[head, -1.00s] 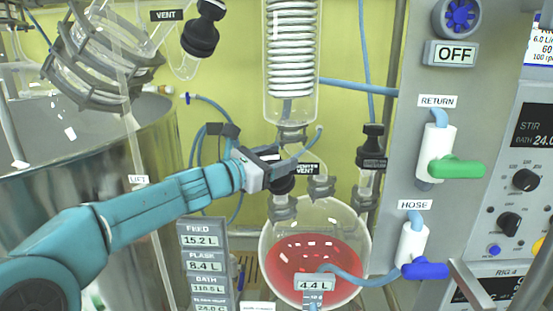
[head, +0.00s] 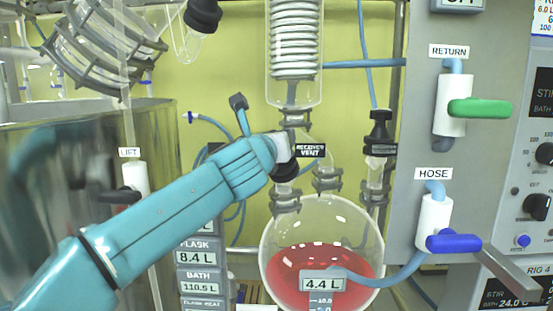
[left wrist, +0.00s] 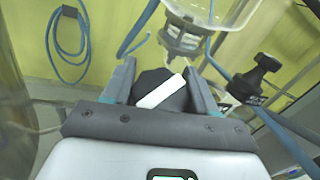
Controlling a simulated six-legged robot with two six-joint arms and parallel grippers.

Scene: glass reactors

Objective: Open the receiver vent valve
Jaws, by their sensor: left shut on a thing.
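The receiver vent valve is a black knob (head: 285,172) on a glass neck of the receiver flask (head: 322,232), beside a black "RECEIVER VENT" label (head: 311,150). My left gripper (left wrist: 160,88) is shut on this knob, with one dark finger on each side of it. In the left wrist view the black knob (left wrist: 150,82) carries a white bar that lies slanted, rising to the right. In the head view my teal left arm partly covers the gripper and knob. My right gripper is in neither view.
The flask holds red liquid and bears a "4.4 L" display (head: 323,283). A glass condenser coil (head: 293,40) rises above it. Another black knob (head: 380,130) stands to the right. Green (head: 480,109) and blue (head: 453,243) valve handles are on the grey panel.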

